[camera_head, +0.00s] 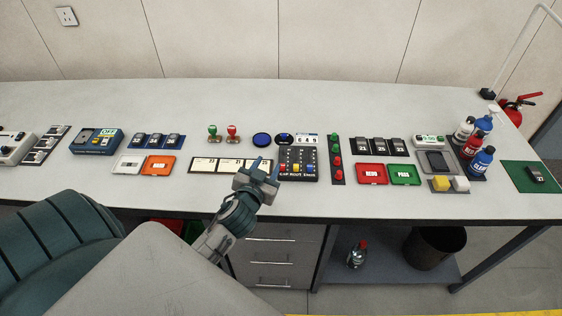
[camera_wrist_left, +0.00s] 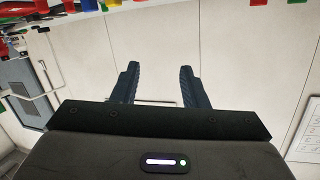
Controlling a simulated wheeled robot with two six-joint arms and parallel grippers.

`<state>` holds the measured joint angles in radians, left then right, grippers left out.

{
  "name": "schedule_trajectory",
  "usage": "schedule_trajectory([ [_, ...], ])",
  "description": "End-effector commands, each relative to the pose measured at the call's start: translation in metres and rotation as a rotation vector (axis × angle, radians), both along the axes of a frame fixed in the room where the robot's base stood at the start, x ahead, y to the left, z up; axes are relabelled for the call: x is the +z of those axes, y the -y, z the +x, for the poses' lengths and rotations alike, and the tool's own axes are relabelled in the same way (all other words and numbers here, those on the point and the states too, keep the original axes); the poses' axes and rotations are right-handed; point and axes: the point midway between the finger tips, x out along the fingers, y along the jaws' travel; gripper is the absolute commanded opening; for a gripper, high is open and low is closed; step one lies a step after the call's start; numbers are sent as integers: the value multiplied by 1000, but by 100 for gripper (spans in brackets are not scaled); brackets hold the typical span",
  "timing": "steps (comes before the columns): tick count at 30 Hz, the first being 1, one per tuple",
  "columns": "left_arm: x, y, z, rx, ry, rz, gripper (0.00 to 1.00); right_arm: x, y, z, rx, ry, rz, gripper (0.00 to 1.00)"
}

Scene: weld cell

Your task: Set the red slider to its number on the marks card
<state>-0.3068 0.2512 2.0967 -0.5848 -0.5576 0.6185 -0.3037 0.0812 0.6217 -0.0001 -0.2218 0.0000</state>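The dark slider panel (camera_head: 298,155) lies on the bench. Its red slider (camera_head: 283,167) is the left one, low on the panel, beside a yellow and a blue one. A small white card (camera_head: 307,139) stands behind the panel, and a cream strip with numbers (camera_head: 205,164) lies left of it; I cannot tell which is the marks card or read its red number. My left gripper (camera_head: 266,167) is just left of the panel, near the red slider, and hides the strip's right end. In the left wrist view its fingers (camera_wrist_left: 158,88) are apart and empty.
Left of the strip lie an orange tray (camera_head: 159,166) and a blue box (camera_head: 96,141). Right of the panel stand a row of red and green buttons (camera_head: 336,160), then red (camera_head: 371,174) and green trays (camera_head: 404,175). Bottles (camera_head: 480,162) stand far right. The bench's back is clear.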

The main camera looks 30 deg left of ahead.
Motion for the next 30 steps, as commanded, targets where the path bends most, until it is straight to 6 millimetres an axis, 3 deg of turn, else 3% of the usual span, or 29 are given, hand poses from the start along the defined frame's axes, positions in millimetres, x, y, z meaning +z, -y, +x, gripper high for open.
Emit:
schedule_trajectory([
  [1, 25, 2, 18, -53, 106, 28, 40, 1, 0, 0, 0, 0, 0, 36],
  [3, 57, 12, 37, -151, 244, 60, 40, 2, 0, 1, 0, 1, 0, 36],
  [6, 93, 34, 57, -328, 388, 106, 40, 3, 0, 3, 0, 3, 0, 36],
  [9, 116, 60, 70, -533, 466, 152, 40, 4, -1, 4, -1, 5, 1, 36],
  [12, 124, 84, 78, -749, 467, 197, 40, 5, -2, 4, 0, 5, 2, 36],
  [16, 115, 104, 84, -1011, 351, 252, 40, 7, -3, 4, -1, 5, 3, 36],
  [20, 89, 102, 87, -1206, 109, 292, 40, 8, -3, 4, -1, 5, 3, 36],
  [23, 66, 82, 88, -1286, -143, 307, 40, 9, -3, 4, -1, 5, 3, 36],
  [30, 33, -2, 80, -1199, -763, 270, 40, 11, -3, 3, 0, 5, 3, 36],
])
